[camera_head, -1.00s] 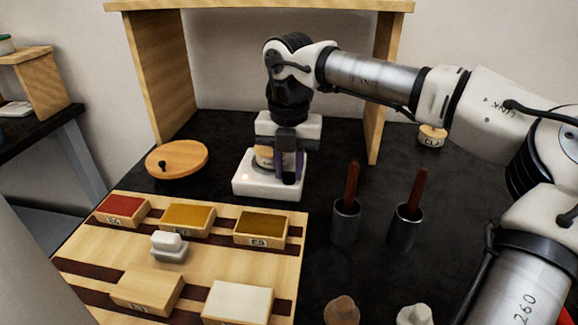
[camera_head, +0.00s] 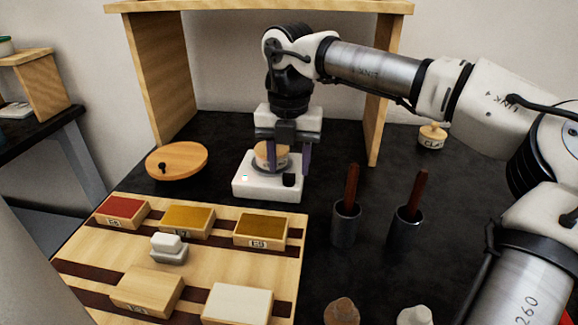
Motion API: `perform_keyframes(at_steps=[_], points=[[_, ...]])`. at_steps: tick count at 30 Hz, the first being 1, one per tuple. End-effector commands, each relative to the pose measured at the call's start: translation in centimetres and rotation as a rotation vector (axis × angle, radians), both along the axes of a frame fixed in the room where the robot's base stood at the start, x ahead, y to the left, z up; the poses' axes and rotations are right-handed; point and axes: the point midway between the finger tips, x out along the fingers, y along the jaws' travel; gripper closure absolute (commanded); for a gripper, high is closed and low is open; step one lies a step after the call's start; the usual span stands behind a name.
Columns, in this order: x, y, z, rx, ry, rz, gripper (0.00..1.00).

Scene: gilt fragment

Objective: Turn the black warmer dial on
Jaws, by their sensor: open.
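The white warmer (camera_head: 255,190) stands on the black table under the wooden shelf. Its small black dial (camera_head: 289,180) is on the right of its top front. A small light (camera_head: 245,178) at its left front shows pale with a reddish edge. A round wooden-coloured pot (camera_head: 268,154) sits on the warmer's plate. My gripper (camera_head: 280,168) points down over the warmer, behind the dial. Its purple fingers are spread apart, one on each side of the pot as seen here. I cannot tell whether they touch it. The dial is clear of the fingers.
A round wooden board (camera_head: 177,160) with a black knob lies to the left. A wooden rack (camera_head: 210,255) with several labelled blocks is in front. Two dark cups (camera_head: 346,225) with brown-handled tools stand to the right. The shelf's legs (camera_head: 160,80) flank the warmer.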

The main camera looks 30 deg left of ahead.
Motion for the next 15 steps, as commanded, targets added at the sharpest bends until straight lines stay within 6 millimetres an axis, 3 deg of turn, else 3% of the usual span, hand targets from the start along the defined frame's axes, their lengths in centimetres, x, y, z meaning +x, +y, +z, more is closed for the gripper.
perform_keyframes(at_steps=[9, 15], points=[[0.0, 0.1, 7.4, 0.004, -0.001, 0.0, 0.55], [0.0, 0.1, 10.7, 0.002, 0.0, 0.0, 0.55]])
